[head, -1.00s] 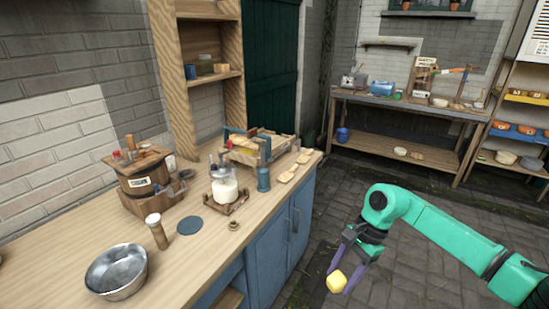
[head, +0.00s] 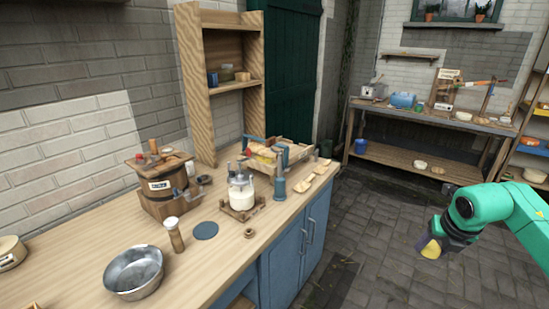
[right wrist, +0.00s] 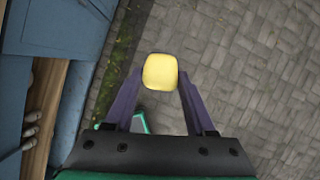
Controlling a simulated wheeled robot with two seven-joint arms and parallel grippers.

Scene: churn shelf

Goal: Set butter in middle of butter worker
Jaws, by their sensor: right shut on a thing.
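The yellow butter block (head: 431,249) is held in my right gripper (head: 424,243), out over the paved floor to the right of the workbench. In the right wrist view the butter (right wrist: 160,72) sits between the tips of the purple fingers (right wrist: 160,85), which are shut on it. The butter worker (head: 295,153) looks to be the wooden trough with blue end parts at the far end of the workbench. A tan piece lies in its left part. My right gripper is well apart from it. My left gripper is not in view.
On the workbench (head: 92,262) stand a glass churn jar (head: 241,194), a wooden barrel churn (head: 166,184), a blue cup (head: 280,188), wooden paddles (head: 315,177) and a steel bowl (head: 134,272). Open paving (head: 375,220) lies between bench and gripper. A second table (head: 435,118) stands behind.

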